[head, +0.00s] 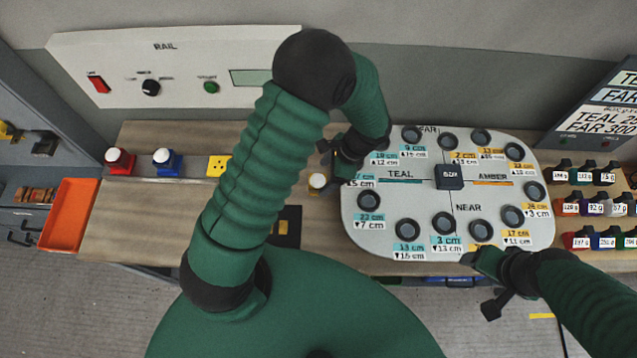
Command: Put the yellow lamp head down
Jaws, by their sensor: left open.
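The yellow lamp head (318,183), with a white dome on top, is on the wooden bench just left of the round-cornered board. My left gripper (330,164) is right beside it, open, with its fingers partly hidden by its own wrist. I cannot tell whether a finger touches the lamp head. A yellow square base (218,166) with dark holes and no dome sits further left on the bench. My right gripper (482,284) is at the board's near right edge, with its fingers apart and nothing between them.
A red lamp (119,161) and a blue lamp (166,162) stand on the bench at left. The board (380,222) carries several dark round sockets. An orange tray (70,214) is at far left; labelled weights (597,207) stand at right. A black pad (285,228) lies near the front edge.

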